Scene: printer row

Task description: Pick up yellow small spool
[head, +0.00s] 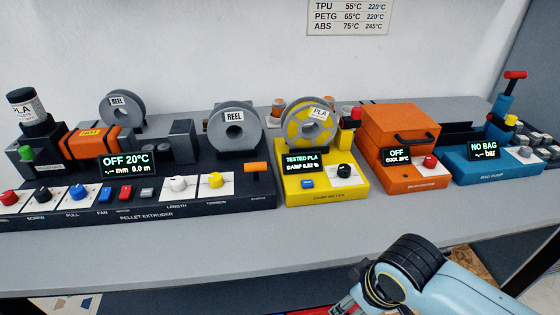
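A spool with yellow filament (296,127) and grey flanges, labelled PLA, stands upright on the yellow damp meter (330,190) in the head view. The meter's display reads TESTED PLA. I cannot tell the spool's true size from this view alone. My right arm comes in at the bottom right, below and in front of the bench edge, well apart from the spool. Its gripper fingers cannot be made out at the bottom edge. My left gripper is out of view.
The pellet extruder (150,213) with two grey reels (234,130) is at the left. An orange box (398,132) and the blue bag pump (490,167) stand at the right. Small orange items (278,109) sit behind. The bench's front strip (250,245) is clear.

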